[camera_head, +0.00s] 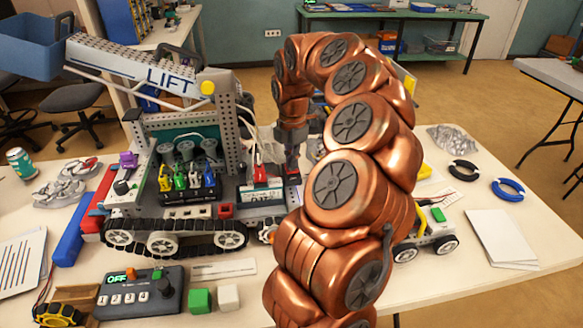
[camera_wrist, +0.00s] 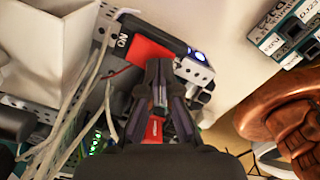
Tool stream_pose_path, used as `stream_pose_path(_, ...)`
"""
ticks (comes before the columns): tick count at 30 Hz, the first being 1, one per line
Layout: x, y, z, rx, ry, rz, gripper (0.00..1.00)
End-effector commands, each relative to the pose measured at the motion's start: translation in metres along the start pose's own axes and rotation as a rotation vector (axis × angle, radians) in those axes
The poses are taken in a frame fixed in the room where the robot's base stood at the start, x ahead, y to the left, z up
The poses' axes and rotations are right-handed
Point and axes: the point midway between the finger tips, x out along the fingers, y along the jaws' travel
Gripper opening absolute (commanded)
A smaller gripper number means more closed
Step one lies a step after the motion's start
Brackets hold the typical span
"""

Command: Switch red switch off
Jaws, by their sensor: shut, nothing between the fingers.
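A red part (camera_wrist: 148,50), which looks like the red switch, sits beside a black strip marked "ON" (camera_wrist: 122,40) in the wrist view. A blue-white light glows at the right of that strip. My gripper (camera_wrist: 158,72) is shut and empty, its fingertips over or just beside the red part; I cannot tell whether they touch. My arm hides part of this area.
The tracked robot carries a raised "LIFT" arm (camera_head: 140,68) and loose cables near my gripper. A controller reading "OFF" (camera_head: 140,292) and green and white cubes lie in front. A small wheeled car (camera_head: 425,238) stands at right. The table's right side has free room.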

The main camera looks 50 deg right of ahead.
Motion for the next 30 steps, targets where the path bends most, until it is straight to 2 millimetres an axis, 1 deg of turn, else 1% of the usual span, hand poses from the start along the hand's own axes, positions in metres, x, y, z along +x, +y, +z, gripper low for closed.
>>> stream_pose_path(23, 0.0099, -0.0003, -0.0001, 0.0, 0.001, -0.001, 0.0)
stream_pose_path(30, 0.0037, -0.0001, 0.0001, 0.0, 0.0, 0.0, 0.0)
